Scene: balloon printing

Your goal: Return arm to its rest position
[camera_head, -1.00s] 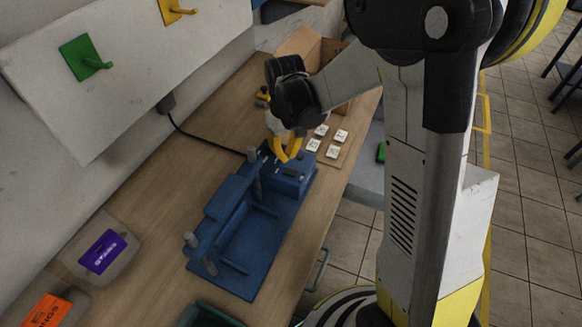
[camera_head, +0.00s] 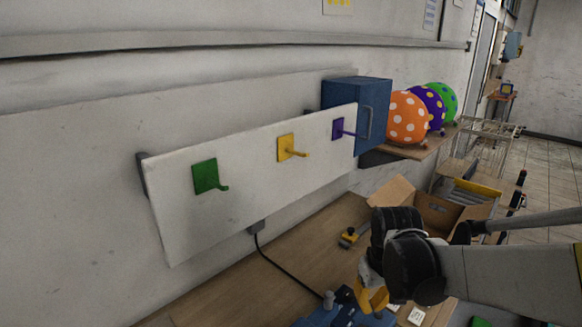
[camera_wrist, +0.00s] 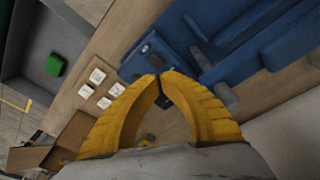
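My gripper (camera_head: 371,300) is at the lower right of the head view, with yellow fingers pointing down over the workbench. In the wrist view my gripper (camera_wrist: 161,75) shows its curved yellow fingers with the tips together and nothing between them. The blue printing machine (camera_head: 345,312) is just below it, mostly cut off by the frame edge. In the wrist view the blue machine (camera_wrist: 235,45) fills the upper right, beyond the fingertips. My arm extends from the right edge of the head view.
A wall board (camera_head: 250,190) carries green, yellow and purple hooks. Dotted balloons (camera_head: 408,118) and a blue cabinet (camera_head: 345,97) are farther back. An open cardboard box (camera_head: 440,213) stands behind my gripper. White tiles (camera_wrist: 97,76) lie on the bench (camera_wrist: 95,55).

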